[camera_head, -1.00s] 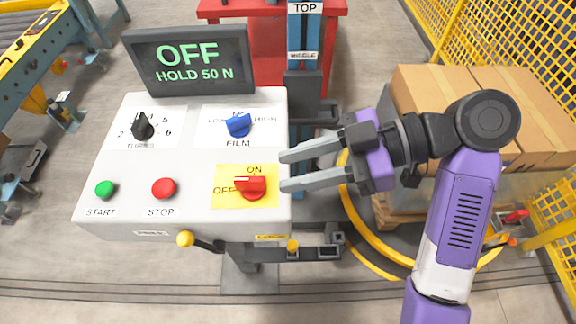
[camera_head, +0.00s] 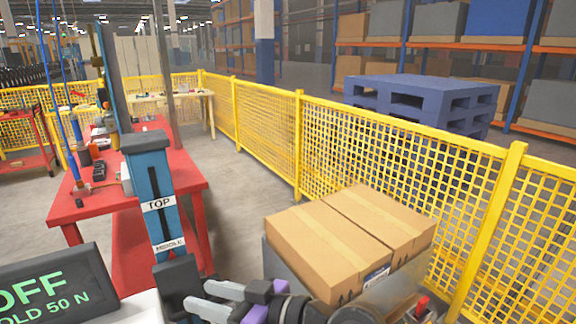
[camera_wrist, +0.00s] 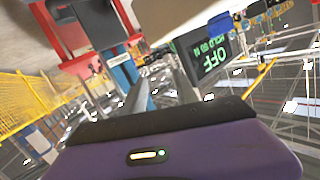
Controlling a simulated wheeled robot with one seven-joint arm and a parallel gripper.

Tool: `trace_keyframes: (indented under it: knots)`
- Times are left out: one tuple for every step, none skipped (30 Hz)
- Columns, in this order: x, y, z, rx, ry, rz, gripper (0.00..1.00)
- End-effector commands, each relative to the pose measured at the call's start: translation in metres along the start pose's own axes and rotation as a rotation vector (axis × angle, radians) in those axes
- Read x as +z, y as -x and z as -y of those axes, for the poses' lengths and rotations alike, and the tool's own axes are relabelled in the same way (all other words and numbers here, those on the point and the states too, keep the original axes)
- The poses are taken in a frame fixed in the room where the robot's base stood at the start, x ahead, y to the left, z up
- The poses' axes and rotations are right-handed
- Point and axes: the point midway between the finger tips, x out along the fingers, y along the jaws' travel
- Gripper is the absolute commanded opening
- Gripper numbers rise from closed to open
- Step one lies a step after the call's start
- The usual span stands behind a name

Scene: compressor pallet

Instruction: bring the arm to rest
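My gripper (camera_head: 197,296) is at the bottom of the head view, its two grey fingers apart with nothing between them. It is just right of the control box, whose white top (camera_head: 125,310) barely shows. The fingers also show in the wrist view (camera_wrist: 160,90), apart and empty. The display (camera_head: 45,292) reads OFF and HOLD 50 N in green; it shows tilted in the wrist view (camera_wrist: 212,50). The box's knobs and buttons are out of the head view. Most of my arm is below the picture.
The blue post (camera_head: 150,185) with TOP and MIDDLE labels stands close behind my gripper. Cartons (camera_head: 350,240) are stacked to the right. A red table (camera_head: 120,195) holds tools, and a yellow mesh fence (camera_head: 390,170) runs behind. A blue pallet stack (camera_head: 420,100) stands beyond it.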

Motion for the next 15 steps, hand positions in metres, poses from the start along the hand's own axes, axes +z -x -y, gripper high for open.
trace_keyframes:
  knots:
    - [0.016, 0.011, -0.015, 0.094, -0.047, -0.033, 0.35]
    - [0.023, 0.018, -0.023, 0.149, -0.069, -0.057, 0.35]
    - [0.032, 0.029, -0.033, 0.219, -0.095, -0.086, 0.35]
    - [0.040, 0.038, -0.040, 0.268, -0.112, -0.106, 0.35]
    - [0.046, 0.047, -0.046, 0.317, -0.127, -0.127, 0.35]
    - [0.056, 0.061, -0.053, 0.378, -0.143, -0.154, 0.35]
    - [0.063, 0.071, -0.057, 0.422, -0.153, -0.172, 0.35]
    - [0.070, 0.082, -0.060, 0.465, -0.162, -0.191, 0.35]
    - [0.079, 0.097, -0.063, 0.519, -0.171, -0.213, 0.35]
    - [0.085, 0.109, -0.065, 0.558, -0.174, -0.231, 0.35]
    - [0.092, 0.121, -0.065, 0.596, -0.178, -0.245, 0.35]
    - [0.100, 0.137, -0.065, 0.643, -0.179, -0.265, 0.35]
    - [0.106, 0.148, -0.064, 0.677, -0.180, -0.279, 0.35]
    - [0.111, 0.160, -0.062, 0.710, -0.176, -0.292, 0.35]
    - [0.118, 0.176, -0.059, 0.752, -0.173, -0.309, 0.35]
